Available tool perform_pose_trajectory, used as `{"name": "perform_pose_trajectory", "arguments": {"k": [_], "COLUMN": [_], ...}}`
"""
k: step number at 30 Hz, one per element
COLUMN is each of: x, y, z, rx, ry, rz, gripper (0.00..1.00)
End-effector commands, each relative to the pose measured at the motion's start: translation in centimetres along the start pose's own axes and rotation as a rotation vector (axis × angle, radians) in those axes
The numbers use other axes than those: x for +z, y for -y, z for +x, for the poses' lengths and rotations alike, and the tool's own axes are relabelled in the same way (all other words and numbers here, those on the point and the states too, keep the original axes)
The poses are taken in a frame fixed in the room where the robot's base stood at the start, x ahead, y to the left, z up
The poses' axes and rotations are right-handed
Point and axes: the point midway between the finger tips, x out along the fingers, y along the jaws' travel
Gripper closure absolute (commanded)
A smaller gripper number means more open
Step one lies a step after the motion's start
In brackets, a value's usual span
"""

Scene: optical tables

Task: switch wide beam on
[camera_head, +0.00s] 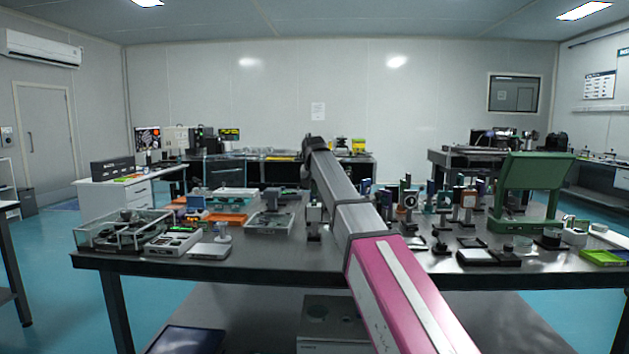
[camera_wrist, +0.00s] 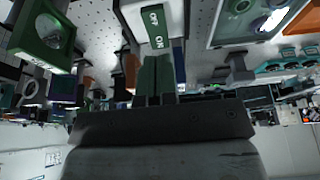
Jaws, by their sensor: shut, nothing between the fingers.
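In the wrist view, a white housing with a green plate (camera_wrist: 153,27) marked OFF and ON is just beyond my fingertips. The view is upside down, and the ON end of the plate is nearer my fingers. My gripper (camera_wrist: 154,60) is shut with nothing between the fingers, pointing at the plate. I cannot tell whether the fingertips touch it. Which way the switch is set cannot be made out. In the head view, my arm reaches over the middle of the table and my fingers cannot be made out.
The dark optical table (camera_head: 275,268) is crowded. A glass-sided case (camera_head: 122,232) and trays stand at the left. Optical mounts cluster right of my arm, with a large green stand (camera_head: 530,172) further right. In the wrist view, a green mount (camera_wrist: 40,35) is close on the left.

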Motion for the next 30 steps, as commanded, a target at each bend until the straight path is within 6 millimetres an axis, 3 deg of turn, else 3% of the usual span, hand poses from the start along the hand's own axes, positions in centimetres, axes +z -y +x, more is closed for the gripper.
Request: {"name": "perform_pose_trajectory", "arguments": {"k": [6, 30], "x": [0.3, 0.4], "y": [0.0, 0.0], "z": [1.4, 2.4], "rx": [0.000, 0.000], "ry": [0.000, 0.003], "rz": [0.000, 0.000], "gripper": [1.00, 1.00]}}
